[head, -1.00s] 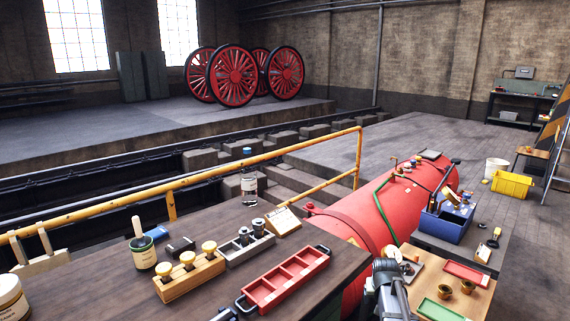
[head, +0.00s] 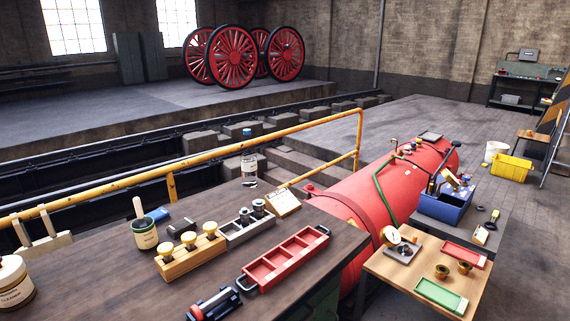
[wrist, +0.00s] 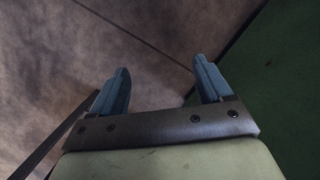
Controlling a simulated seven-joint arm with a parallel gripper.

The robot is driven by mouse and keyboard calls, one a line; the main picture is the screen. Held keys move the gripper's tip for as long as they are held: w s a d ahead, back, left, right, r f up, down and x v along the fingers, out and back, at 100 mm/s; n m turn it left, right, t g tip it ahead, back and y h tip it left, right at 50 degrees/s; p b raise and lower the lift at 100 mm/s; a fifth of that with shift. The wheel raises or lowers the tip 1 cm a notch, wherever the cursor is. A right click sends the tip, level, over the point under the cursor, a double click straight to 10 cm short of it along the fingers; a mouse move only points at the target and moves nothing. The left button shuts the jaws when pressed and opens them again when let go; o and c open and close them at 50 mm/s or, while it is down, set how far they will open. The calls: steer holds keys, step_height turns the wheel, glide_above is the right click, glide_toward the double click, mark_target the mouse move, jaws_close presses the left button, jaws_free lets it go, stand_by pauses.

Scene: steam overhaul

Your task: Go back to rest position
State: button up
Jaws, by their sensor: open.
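My gripper (wrist: 162,68) shows in the wrist view with its two blue-grey fingers spread wide apart. Nothing is between them. Behind the fingers is a blurred brown surface, with a dark green surface at the right. No part of my arm or gripper shows in the head view now.
A dark workbench (head: 110,290) in front holds a red tray (head: 256,272), a wooden block with yellow-topped pieces (head: 180,265), a grey holder (head: 236,236) and jars. A red boiler (head: 345,205) lies beyond, beside a yellow rail (head: 230,148). A small wooden table (head: 390,272) stands right.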

steer(key=s+a+f+g, duration=0.2)
steer(key=s+f, duration=0.1)
steer(key=s, duration=0.8)
steer(key=s+a+f+g, duration=0.1)
steer(key=s+f, duration=0.3)
steer(key=s, duration=0.7)
steer(key=shift+a+n+g, duration=0.35)
steer(key=shift+n+g, duration=0.05)
steer(key=shift+g, duration=0.2)
